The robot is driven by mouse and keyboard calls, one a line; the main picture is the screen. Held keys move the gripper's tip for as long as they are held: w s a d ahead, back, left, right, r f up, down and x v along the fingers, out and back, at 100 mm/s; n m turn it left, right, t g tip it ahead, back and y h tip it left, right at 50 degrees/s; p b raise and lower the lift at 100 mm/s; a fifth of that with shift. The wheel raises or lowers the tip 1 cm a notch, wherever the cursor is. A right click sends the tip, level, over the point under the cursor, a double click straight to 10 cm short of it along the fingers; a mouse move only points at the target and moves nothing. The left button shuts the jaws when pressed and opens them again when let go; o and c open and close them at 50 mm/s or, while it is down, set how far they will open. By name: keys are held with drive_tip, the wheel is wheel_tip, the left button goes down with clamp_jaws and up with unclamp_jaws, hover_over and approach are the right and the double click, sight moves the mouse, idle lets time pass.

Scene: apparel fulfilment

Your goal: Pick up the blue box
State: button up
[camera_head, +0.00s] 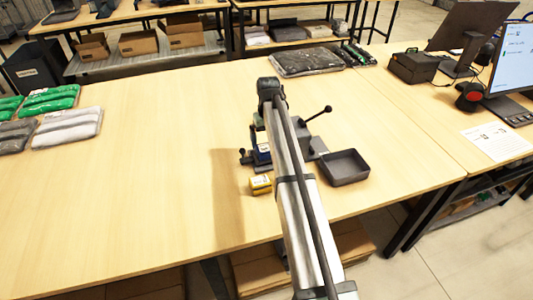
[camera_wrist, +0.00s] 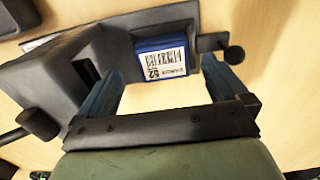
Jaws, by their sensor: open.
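The blue box (camera_wrist: 162,58) has a white printed label with a barcode and the number 52. In the wrist view it sits against a dark grey fixture (camera_wrist: 75,65), ahead of my gripper (camera_wrist: 160,70). My gripper is open, with one finger to the left of the box and the other to its right. I see no clear contact, and the view does not show how deep the fingers reach. In the head view a small blue patch, seemingly the box (camera_head: 262,157), shows beside my arm, which hides much of the fixture.
A yellow box (camera_head: 260,185) lies just in front of the fixture. A dark open tray (camera_head: 343,167) stands to the right, near a lever with a black knob (camera_head: 318,114). Bagged garments (camera_head: 68,125) lie at the left. The table's left middle is clear.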

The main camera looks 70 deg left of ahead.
sight(266, 147)
drive_tip(key=shift+s+a+f, duration=0.1)
drive_tip(key=shift+a+f, duration=0.1)
drive_tip(key=shift+f, duration=1.1)
drive_tip(key=shift+s+a+f, duration=0.1)
drive_tip(key=shift+a+f, duration=0.05)
drive_tip(key=shift+f, duration=1.15)
drive_tip(key=shift+c, duration=0.2)
